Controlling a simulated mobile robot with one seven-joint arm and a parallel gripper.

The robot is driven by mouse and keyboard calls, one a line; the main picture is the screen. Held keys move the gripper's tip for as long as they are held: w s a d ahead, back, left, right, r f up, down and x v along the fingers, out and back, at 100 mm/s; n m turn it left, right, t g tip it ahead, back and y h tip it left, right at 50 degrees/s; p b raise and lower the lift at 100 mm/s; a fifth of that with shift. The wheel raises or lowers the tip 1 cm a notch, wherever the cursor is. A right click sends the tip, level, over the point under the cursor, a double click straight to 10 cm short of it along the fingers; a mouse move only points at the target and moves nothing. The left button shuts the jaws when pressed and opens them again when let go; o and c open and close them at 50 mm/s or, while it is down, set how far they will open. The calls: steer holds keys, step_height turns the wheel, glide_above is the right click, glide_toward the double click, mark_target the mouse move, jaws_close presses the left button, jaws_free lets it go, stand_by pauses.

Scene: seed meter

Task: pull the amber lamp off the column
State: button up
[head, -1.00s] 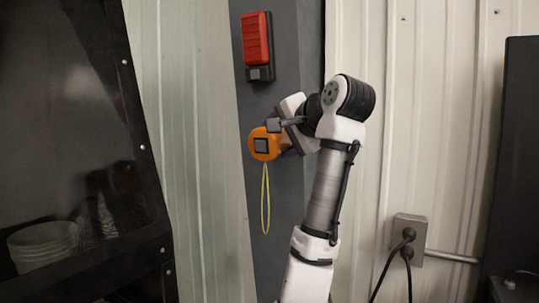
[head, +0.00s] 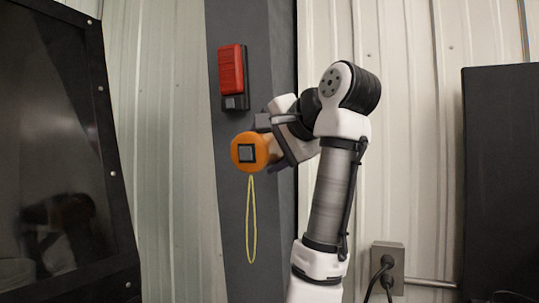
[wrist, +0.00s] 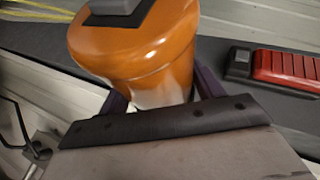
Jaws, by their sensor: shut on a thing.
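The amber lamp (head: 241,152) is an orange round-ended body with a dark square and grey block on its face, and a yellow cord loop (head: 250,225) hangs from it. My gripper (head: 272,145) is shut on the lamp from the right, one finger above and one below. In the wrist view the lamp (wrist: 150,60) sits between the dark fingers (wrist: 160,92). The lamp appears to stand clear in front of the dark grey column (head: 232,190); its far side is hidden.
A red lamp-like unit (head: 231,70) is fixed on the column above the amber lamp; it also shows in the wrist view (wrist: 288,69). A black-framed dark panel (head: 60,140) stands at left. An outlet box with plugs (head: 388,262) and a dark cabinet (head: 500,170) are at right.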

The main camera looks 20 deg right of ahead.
mark_target(261, 150)
steer(key=shift+s+a+f+b, duration=0.25)
steer(key=shift+s+a+b, duration=0.8)
steer(key=shift+b, duration=0.55)
steer(key=shift+f, duration=0.1)
